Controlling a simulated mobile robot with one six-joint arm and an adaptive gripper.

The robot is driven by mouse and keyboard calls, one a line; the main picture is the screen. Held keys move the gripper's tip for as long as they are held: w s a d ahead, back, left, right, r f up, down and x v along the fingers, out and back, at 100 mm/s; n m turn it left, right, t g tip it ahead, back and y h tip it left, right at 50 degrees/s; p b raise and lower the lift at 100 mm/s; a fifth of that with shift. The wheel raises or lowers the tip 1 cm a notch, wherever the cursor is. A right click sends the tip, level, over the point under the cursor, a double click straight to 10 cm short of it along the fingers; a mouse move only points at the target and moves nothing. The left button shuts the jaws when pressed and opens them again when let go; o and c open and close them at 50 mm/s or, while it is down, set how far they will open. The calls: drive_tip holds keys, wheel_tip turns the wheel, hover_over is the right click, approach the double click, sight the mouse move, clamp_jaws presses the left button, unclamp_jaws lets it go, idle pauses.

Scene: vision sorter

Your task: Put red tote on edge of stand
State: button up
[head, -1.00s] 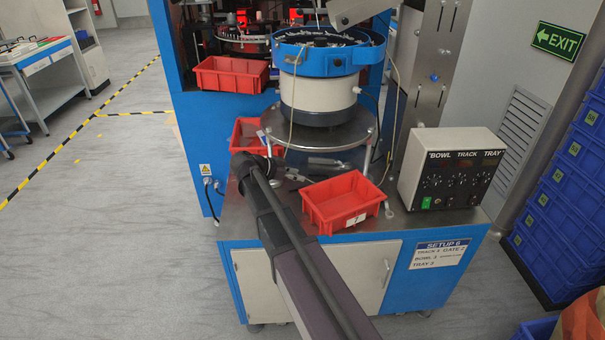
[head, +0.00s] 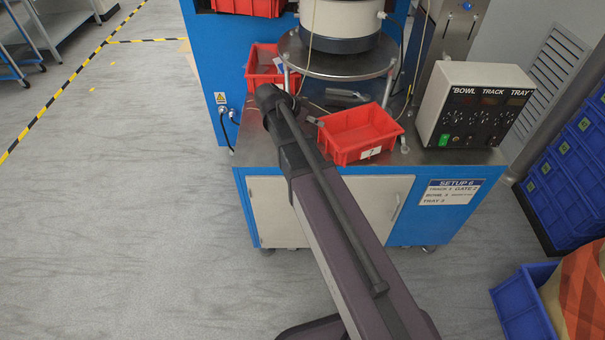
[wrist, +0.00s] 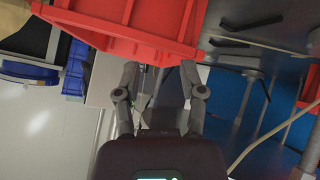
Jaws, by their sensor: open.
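A red tote (head: 360,136) sits on the metal top at the front, with a white label on its near side. Another red tote (head: 262,66) is behind and to the left, beside the round metal stand (head: 345,66) and partly hidden by my arm. A third red tote (head: 246,5) is cut off at the top edge. In the wrist view, a red tote (wrist: 130,22) fills the upper left. My gripper (wrist: 160,72) is open, its fingertips close to that tote's edge; I cannot tell whether they touch.
A grey control box (head: 472,105) stands at the right of the worktop (head: 285,155). Blue bins (head: 565,190) are stacked at the far right, with another blue bin (head: 522,305) at lower right. The floor (head: 120,200) at left is clear.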

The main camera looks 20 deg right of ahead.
drive_tip(key=s+a+f+n+y, duration=0.3)
drive_tip(key=s+a+n+y, duration=0.1)
drive_tip(key=s, duration=0.4)
drive_tip(key=s+a+f+n+y, duration=0.3)
drive_tip(key=s+a+n+y, duration=0.2)
drive_tip(key=s+n, duration=0.3)
drive_tip(key=shift+s+f+n+g+y, duration=0.15)
drive_tip(key=shift+s+n+g+y, duration=0.15)
drive_tip(key=shift+s+n+y, duration=0.1)
drive_tip(key=shift+o, duration=0.4)
idle(0.9)
